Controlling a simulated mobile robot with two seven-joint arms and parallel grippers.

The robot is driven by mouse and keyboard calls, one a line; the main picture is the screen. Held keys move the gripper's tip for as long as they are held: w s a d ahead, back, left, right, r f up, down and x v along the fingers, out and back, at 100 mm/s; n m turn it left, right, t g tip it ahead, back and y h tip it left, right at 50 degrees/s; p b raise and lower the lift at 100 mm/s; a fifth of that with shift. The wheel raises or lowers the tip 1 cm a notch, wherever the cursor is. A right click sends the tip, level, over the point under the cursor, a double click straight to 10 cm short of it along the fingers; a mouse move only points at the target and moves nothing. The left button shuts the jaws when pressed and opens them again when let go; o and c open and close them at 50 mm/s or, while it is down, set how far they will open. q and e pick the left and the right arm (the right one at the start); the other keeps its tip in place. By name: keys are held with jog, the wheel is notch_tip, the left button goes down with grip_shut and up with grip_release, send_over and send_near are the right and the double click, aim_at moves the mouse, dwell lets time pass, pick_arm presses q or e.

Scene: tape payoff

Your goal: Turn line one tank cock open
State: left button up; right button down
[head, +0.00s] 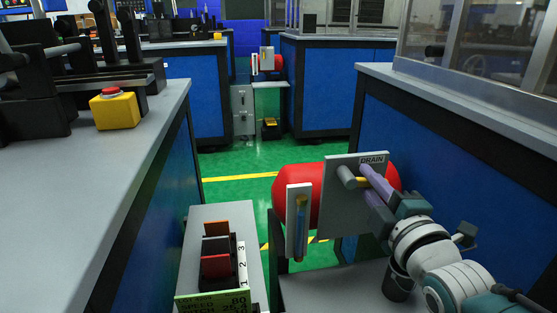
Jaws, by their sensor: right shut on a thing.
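A red tank (277,190) lies at the lower middle, behind a grey plate marked DRAIN (338,209). The cock sticks out from this plate as a grey stub (345,176) with a short yellow lever (361,182). My right gripper (370,183) comes in from the lower right with purple fingers. It is shut on the yellow lever, and the fingers hide part of it. My left gripper is out of view.
A gauge plate (291,226) with a yellow and blue tube stands left of the DRAIN plate. A dark bucket (397,284) sits under my right wrist. Blue-sided benches flank the green floor.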

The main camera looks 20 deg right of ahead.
jog(key=shift+r+n, duration=0.3)
jog(key=shift+n, duration=0.6)
jog(key=c, duration=0.8)
grip_release()
jog(key=p+v, duration=0.3)
jog(key=v, duration=0.7)
jog(key=shift+d, duration=0.15)
